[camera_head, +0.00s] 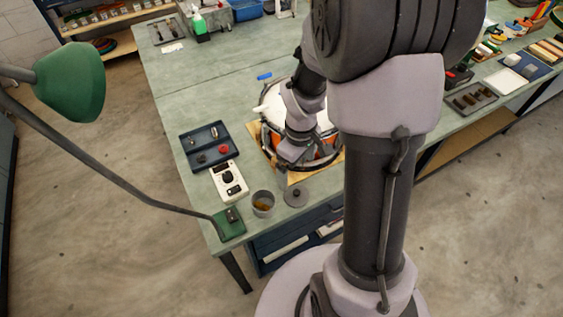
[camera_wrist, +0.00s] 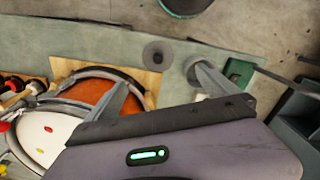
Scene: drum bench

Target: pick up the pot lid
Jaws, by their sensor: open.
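The pot lid (camera_head: 295,197) is a small dark grey disc with a knob, lying flat on the green bench near its front edge. In the wrist view the lid (camera_wrist: 158,54) shows whole, beyond the gap between my fingertips. A grey pot (camera_head: 263,204) with brownish contents stands just left of it, apart from it; in the wrist view my right-hand finger partly hides the pot. My gripper (camera_head: 290,165) is beside the drum's front side, short of the lid. In the wrist view my gripper (camera_wrist: 161,80) is open, with nothing between its fingers.
An orange-shelled drum (camera_head: 328,154) stands on a wooden board behind the lid, partly hidden by my arm. A white control box (camera_head: 229,180), a dark blue tray (camera_head: 205,135) and a green lamp base (camera_head: 230,228) lie to the left. The bench edge is close.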

